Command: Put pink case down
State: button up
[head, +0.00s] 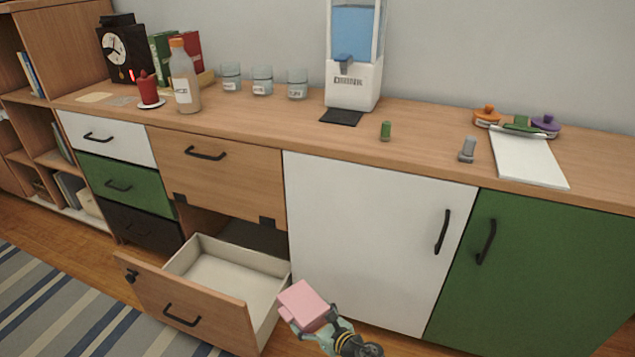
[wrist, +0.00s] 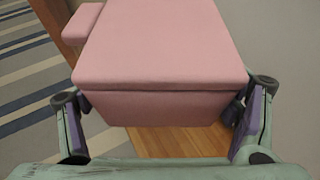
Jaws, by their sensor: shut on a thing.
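The pink case (head: 304,305) is a small box with a lid, held in my gripper (head: 318,325) in the head view. It is at the right side of the open drawer, near the drawer's right wall; I cannot tell whether it touches that wall. In the wrist view the pink case (wrist: 165,60) fills the middle, with the fingers of my gripper (wrist: 165,108) shut on its two sides. A smaller pink part (wrist: 82,22) shows behind it at the upper left. The open drawer (head: 205,240) is pale inside and looks empty.
The wooden counter (head: 330,130) holds a drink dispenser (head: 354,60), several glass jars, a bottle (head: 185,80), a red candle (head: 148,90), a green battery-like item (head: 386,131) and a clipboard (head: 530,160). A white door (head: 370,235) and a green door (head: 530,265) are closed. A striped rug (head: 60,310) lies at left.

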jog(key=w+m+t+h, duration=0.1)
jog(key=a+m+h, duration=0.1)
jog(key=shift+w+r+m+t, duration=0.1)
jog(key=shift+w+m+t, duration=0.2)
jog(key=shift+w+t, duration=0.1)
jog(key=shift+w+d+m+h, duration=0.15)
jog(key=shift+m+h, duration=0.55)
jog(key=shift+h, duration=0.3)
jog(key=shift+d+m+t+h, duration=0.4)
jog(key=shift+m+t+h, duration=0.2)
jog(key=shift+m+h, duration=0.45)
jog(key=shift+s+d+f+m+h, duration=0.2)
jog(key=shift+s+d+m+h, duration=0.7)
jog(key=shift+h, duration=0.45)
